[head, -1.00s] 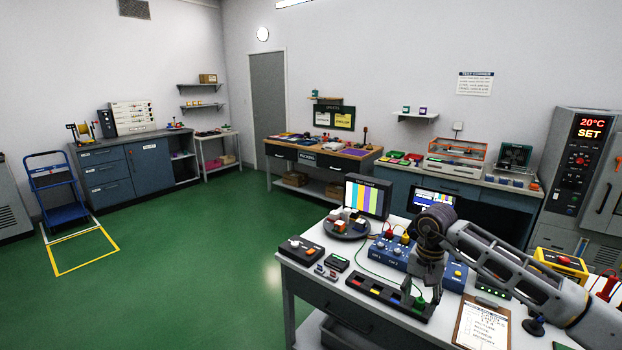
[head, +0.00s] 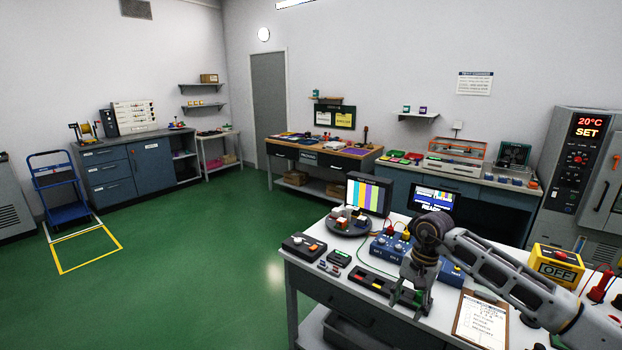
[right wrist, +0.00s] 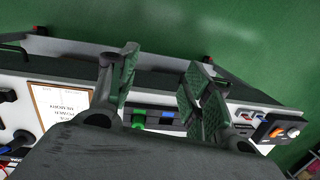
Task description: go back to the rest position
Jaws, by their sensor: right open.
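My right gripper (head: 408,302) hangs over the front part of the white workbench (head: 300,262), above the right end of a black tray (head: 372,284) with coloured parts in it. In the right wrist view its two fingers (right wrist: 160,85) are spread wide, with nothing between them. Green and blue parts (right wrist: 150,120) show beyond and below the fingers. My right arm comes in from the right over the bench. My left gripper is in neither view.
A clipboard (head: 482,320) lies at the bench's front right. A yellow box reading OFF (head: 558,264) stands at the right. A round dark tray with blocks, a blue box (head: 385,246) and a colour-bar monitor (head: 368,196) stand behind.

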